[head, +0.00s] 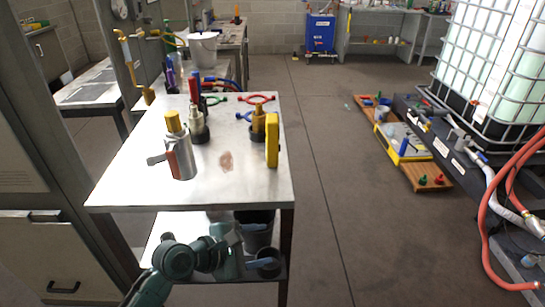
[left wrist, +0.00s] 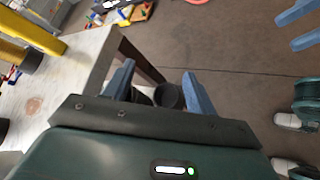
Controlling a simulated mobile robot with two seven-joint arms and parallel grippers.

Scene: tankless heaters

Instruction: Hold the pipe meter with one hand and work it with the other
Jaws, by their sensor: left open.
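A yellow upright device (head: 272,140), which may be the pipe meter, stands at the right edge of the metal table beside a brass-coloured fitting (head: 258,120). Yellow parts (left wrist: 28,32) also show at the left wrist view's upper left. My left gripper (head: 248,247) is below and in front of the tabletop, near the lower shelf, apart from the yellow device. Its blue fingers (left wrist: 160,86) are spread with nothing clearly between them. My right gripper (left wrist: 302,26) shows only at the left wrist view's right edge, its blue fingers apart with floor between them.
The table (head: 130,180) also holds a grey cylinder with a yellow top (head: 179,155), a red-topped fitting (head: 195,95) and a red valve handle (head: 256,99). Black buckets (head: 257,232) stand on the lower shelf.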

